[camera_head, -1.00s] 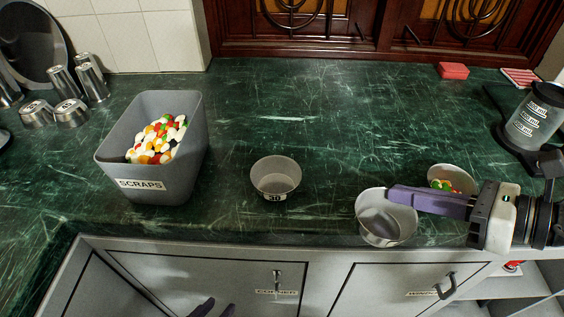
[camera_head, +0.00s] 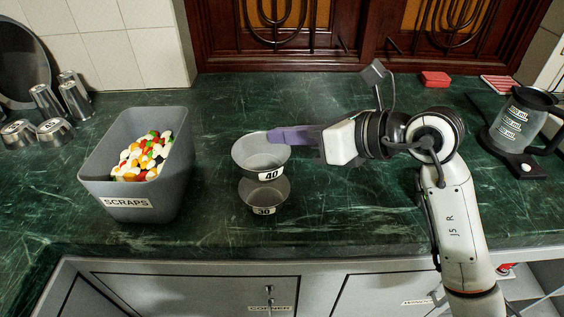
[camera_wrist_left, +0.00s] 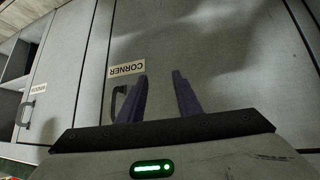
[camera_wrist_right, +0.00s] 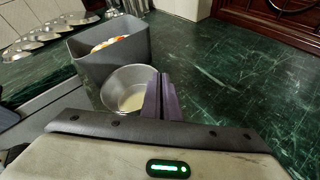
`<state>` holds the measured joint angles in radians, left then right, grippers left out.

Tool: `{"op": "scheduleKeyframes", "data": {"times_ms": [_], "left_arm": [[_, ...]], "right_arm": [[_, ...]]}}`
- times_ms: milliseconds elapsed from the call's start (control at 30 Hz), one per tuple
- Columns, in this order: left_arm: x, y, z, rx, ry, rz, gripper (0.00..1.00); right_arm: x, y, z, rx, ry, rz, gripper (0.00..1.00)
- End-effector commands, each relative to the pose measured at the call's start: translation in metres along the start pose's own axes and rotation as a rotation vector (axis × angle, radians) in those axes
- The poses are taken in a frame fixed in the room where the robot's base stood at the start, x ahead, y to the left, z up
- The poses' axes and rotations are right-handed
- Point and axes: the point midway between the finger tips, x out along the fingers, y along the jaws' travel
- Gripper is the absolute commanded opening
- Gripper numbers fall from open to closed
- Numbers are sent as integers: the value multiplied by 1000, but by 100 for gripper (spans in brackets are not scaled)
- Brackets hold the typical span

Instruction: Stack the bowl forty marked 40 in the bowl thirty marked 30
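The bowl forty (camera_head: 256,161), grey with a 40 label, is held upright by its right rim in my right gripper (camera_head: 276,136), which is shut on it. In the head view it overlaps the back of the bowl thirty (camera_head: 264,196), which stands on the counter with its 30 label facing front. I cannot tell the exact height gap. In the right wrist view the bowl forty (camera_wrist_right: 122,88) is at the fingertips, and the bowl thirty is hidden. My left gripper (camera_wrist_left: 161,82) is open and empty in front of the cabinet doors; it is out of the head view.
The grey SCRAPS bin (camera_head: 172,190) with colourful pieces stands left of the bowls. A measuring jug (camera_head: 520,120) is at the far right, and metal cups (camera_head: 74,98) are at the far left. The green counter behind the bowls is clear.

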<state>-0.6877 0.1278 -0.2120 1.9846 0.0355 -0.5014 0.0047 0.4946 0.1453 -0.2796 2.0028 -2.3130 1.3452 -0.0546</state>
Motion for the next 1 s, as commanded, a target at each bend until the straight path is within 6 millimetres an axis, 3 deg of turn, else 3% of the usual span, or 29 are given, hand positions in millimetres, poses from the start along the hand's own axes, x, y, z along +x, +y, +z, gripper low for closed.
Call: {"op": "scheduleKeyframes", "data": {"times_ms": [400,1000], "left_arm": [[4,1,-5,3,13,2,31],[6,2,2,1,8,5,31]], "right_arm": [[19,-11,-40,2,-1,1,0],[24,-14,-50,-2,0,-1,0]]}}
